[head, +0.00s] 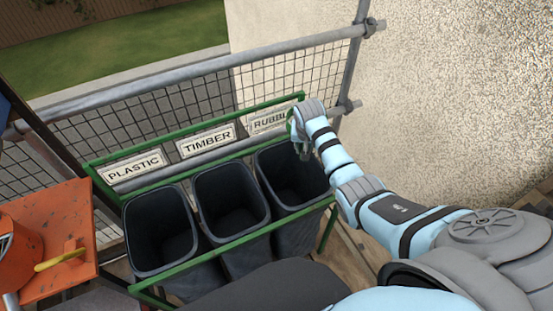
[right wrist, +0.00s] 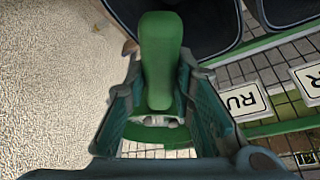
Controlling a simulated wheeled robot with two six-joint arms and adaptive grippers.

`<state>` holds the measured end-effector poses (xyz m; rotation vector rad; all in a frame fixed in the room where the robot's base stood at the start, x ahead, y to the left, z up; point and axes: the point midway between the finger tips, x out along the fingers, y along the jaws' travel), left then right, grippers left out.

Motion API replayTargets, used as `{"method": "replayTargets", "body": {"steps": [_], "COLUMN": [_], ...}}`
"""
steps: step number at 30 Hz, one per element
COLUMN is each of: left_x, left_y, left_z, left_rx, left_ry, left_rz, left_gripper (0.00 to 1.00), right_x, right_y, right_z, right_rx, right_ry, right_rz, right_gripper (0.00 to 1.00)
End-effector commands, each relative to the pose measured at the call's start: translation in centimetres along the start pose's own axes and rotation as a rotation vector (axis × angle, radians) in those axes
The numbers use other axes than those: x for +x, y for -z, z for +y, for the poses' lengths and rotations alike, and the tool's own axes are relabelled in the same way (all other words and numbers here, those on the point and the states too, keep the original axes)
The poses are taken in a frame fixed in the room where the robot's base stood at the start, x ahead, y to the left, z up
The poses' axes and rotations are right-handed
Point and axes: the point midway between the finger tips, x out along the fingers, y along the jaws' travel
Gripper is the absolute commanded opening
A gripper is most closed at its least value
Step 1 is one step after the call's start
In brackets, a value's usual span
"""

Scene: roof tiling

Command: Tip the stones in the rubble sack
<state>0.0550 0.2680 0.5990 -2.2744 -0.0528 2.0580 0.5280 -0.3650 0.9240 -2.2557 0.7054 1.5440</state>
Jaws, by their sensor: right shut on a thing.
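My right gripper (head: 300,146) is over the back edge of the rubble sack (head: 290,172), below the RUBBLE sign (head: 268,121), which it partly hides. The sack is a black, open-topped bin, the right one of three. In the right wrist view the gripper (right wrist: 157,88) is shut on a green handled tool (right wrist: 160,50). Only a sliver of green shows at the gripper in the head view. A small brownish lump (right wrist: 130,47) shows beside the handle; I cannot tell if it is a stone. No stones can be made out inside the sack. My left gripper is not in view.
The timber sack (head: 232,205) and plastic sack (head: 160,235) stand to the left in the same green frame (head: 225,238). A mesh guardrail (head: 190,98) runs behind, a rough wall (head: 440,90) rises right.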

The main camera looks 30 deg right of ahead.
Motion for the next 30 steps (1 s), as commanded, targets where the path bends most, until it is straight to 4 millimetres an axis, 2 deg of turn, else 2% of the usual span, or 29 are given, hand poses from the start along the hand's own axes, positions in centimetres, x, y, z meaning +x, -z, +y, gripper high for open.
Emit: {"method": "replayTargets", "body": {"steps": [1, 3, 6, 11, 17, 21, 30], "left_x": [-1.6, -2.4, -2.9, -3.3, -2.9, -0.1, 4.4], "left_y": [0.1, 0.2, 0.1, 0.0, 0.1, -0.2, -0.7], "left_z": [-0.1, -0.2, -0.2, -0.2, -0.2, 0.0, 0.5], "left_rx": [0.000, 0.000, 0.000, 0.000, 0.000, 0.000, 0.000], "left_ry": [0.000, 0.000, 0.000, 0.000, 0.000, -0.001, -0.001], "left_rz": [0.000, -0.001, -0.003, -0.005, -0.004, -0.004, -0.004], "left_gripper": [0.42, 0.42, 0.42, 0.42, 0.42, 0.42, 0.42], "right_x": [0.1, 1.1, 2.0, 2.5, 3.0, 3.6, 3.9], "right_y": [-1.8, -4.4, -6.7, -7.4, -7.7, -7.8, -7.9], "right_z": [-1.6, -3.4, -4.8, -4.6, -3.7, -3.8, -3.6], "right_rx": [0.027, 0.066, 0.100, 0.161, 0.308, 0.351, 0.418], "right_ry": [-0.010, -0.028, -0.034, 0.076, 0.436, 0.554, 0.722], "right_rz": [-0.006, 0.002, 0.013, 0.028, 0.051, 0.063, 0.074], "right_gripper": [0.00, 0.00, 0.00, 0.00, 0.00, 0.00, 0.00]}}
